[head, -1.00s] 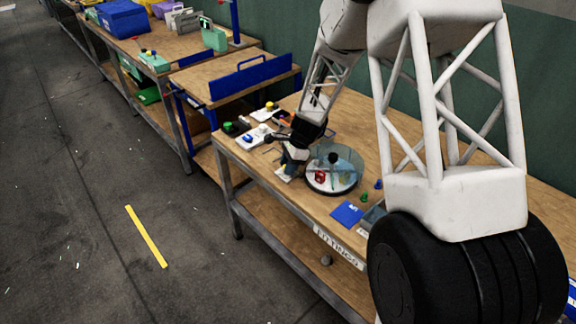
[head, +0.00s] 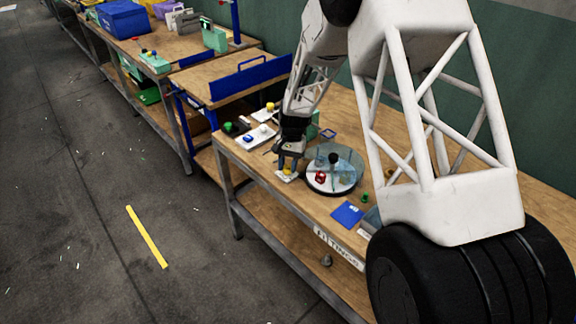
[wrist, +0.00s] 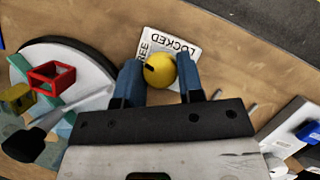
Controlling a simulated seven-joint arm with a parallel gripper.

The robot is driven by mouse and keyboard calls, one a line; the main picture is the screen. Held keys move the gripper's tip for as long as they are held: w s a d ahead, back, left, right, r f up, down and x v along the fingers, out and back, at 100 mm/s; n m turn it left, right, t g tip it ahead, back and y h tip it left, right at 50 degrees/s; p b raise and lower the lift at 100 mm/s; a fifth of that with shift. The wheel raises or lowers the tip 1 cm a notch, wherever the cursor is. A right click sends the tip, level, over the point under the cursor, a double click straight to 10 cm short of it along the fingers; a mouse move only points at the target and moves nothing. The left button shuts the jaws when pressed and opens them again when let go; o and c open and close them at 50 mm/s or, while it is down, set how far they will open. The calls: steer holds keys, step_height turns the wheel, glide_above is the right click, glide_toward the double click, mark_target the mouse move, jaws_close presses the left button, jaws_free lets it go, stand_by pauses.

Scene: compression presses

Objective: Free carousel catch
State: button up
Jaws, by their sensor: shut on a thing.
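A yellow knob (wrist: 160,70) with a dark mark sits on a white plate (wrist: 188,45) lettered LOCKED, with a second word partly hidden. My gripper (wrist: 159,74) has its blue fingers on both sides of the knob, shut on it. In the head view my gripper (head: 288,160) points down at the bench's front edge, just left of the carousel. The round carousel (head: 318,187) has a pale disc and a clear bluish cover. A red open box (wrist: 52,77) and a yellow box (wrist: 17,98) are on it. A black-tipped handle (wrist: 25,143) stands above it.
A blue square (head: 347,214) and a green peg (head: 364,197) lie right of the carousel. A white box with a blue button (head: 260,136) and a green button (head: 228,127) are at the left bench end. The bench behind the carousel looks fairly clear.

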steer(key=shift+n+h, duration=0.6)
steer(key=shift+n, duration=0.9)
steer(key=o, duration=0.9)
steer(key=shift+w+r, duration=0.1)
steer(key=shift+v, duration=3.75)
